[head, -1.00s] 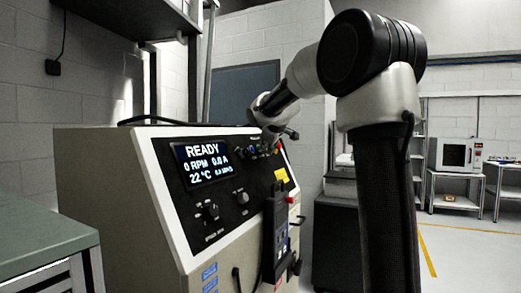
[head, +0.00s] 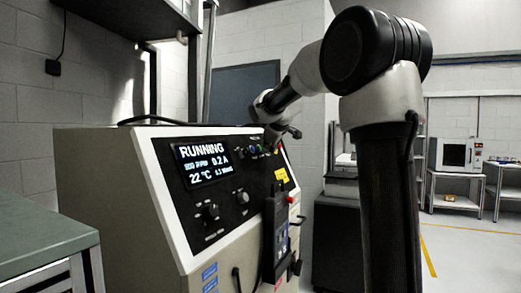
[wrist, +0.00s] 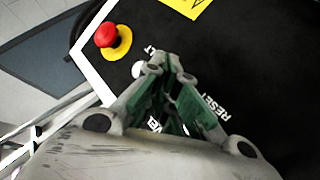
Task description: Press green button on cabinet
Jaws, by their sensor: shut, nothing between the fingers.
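The cabinet (head: 110,205) stands at centre left with a sloped black control panel. Its display (head: 203,164) reads RUNNING, 0.2 A and 22 °C; the RPM figure is blurred. A row of small buttons (head: 253,151) runs along the panel's top right; I cannot clearly pick out the green one. My gripper (head: 274,137) is at the right end of this row, partly covering it. In the wrist view my gripper (wrist: 170,66) is shut and empty, its fingertips close over the panel. Contact cannot be told. No green button shows there; the fingers hide part of the panel.
A red emergency button on a yellow base (wrist: 107,36), a pale round button or lamp (wrist: 138,69) and a RESET label (wrist: 217,108) lie near the fingers. A green-topped bench (head: 40,240) stands at left. Open floor lies at right.

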